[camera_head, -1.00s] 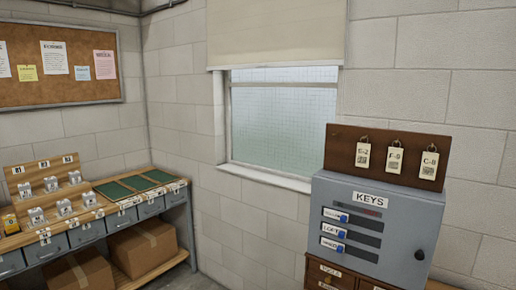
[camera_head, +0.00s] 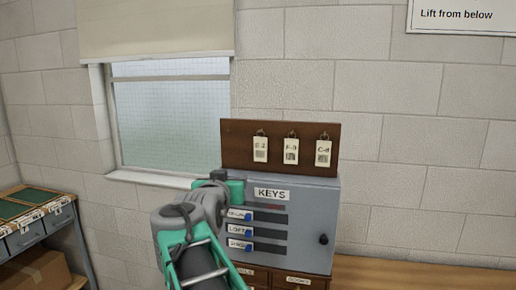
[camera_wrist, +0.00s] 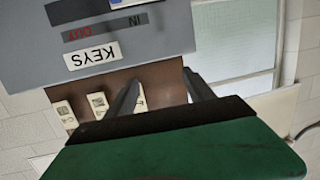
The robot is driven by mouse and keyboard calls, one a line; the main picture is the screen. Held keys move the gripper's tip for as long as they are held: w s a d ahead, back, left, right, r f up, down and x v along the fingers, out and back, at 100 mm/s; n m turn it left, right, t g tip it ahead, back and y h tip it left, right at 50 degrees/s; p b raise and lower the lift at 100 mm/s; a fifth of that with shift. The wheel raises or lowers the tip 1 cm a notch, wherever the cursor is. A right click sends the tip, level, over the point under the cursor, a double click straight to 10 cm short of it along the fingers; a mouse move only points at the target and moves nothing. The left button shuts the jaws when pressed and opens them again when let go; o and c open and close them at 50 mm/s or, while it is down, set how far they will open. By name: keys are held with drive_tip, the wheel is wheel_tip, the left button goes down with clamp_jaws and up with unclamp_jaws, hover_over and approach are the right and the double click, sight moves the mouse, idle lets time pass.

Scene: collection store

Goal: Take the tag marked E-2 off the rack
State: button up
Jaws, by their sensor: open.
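The tag marked E-2 (camera_head: 260,150) is a cream tag hanging from a hook at the left of the brown wooden rack (camera_head: 230,135). In the wrist view, which shows the scene upside down, a tag at E-2's place (camera_wrist: 141,99) is partly hidden beside the left finger. My gripper (camera_wrist: 161,77) is open, with two dark fingers in front of the rack and nothing between them that I can see held. In the head view its green body is at the upper left of the key cabinet, below the E-2 tag; the fingertips cannot be made out there.
Two similar tags hang right of E-2: the middle one (camera_head: 291,151) and C-8 (camera_head: 323,153). The grey KEYS cabinet (camera_head: 305,225) stands directly below the rack. A sign reading "Lift from below" (camera_head: 456,15) is on the wall. A window (camera_head: 170,120) is to the left.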

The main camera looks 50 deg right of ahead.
sight(260, 148)
drive_tip(key=s+d+r+m+g+h, duration=0.1)
drive_tip(key=s+d+r+m+h, duration=0.1)
drive_tip(key=s+d+r+h, duration=0.25)
drive_tip(key=shift+y, duration=0.75)
drive_tip(key=p+x, duration=0.1)
drive_tip(key=x, duration=0.1)
drive_tip(key=r+p+x, duration=0.1)
drive_tip(key=x, duration=0.2)
drive_tip(key=p+x, duration=0.1)
drive_tip(key=x, duration=0.2)
drive_tip(key=shift+r+p, duration=0.3)
drive_tip(key=shift+p, duration=0.1)
drive_tip(key=shift+w+f, duration=0.1)
drive_tip(key=shift+a, duration=0.1)
drive_tip(key=shift+c, duration=0.3)
clamp_jaws()
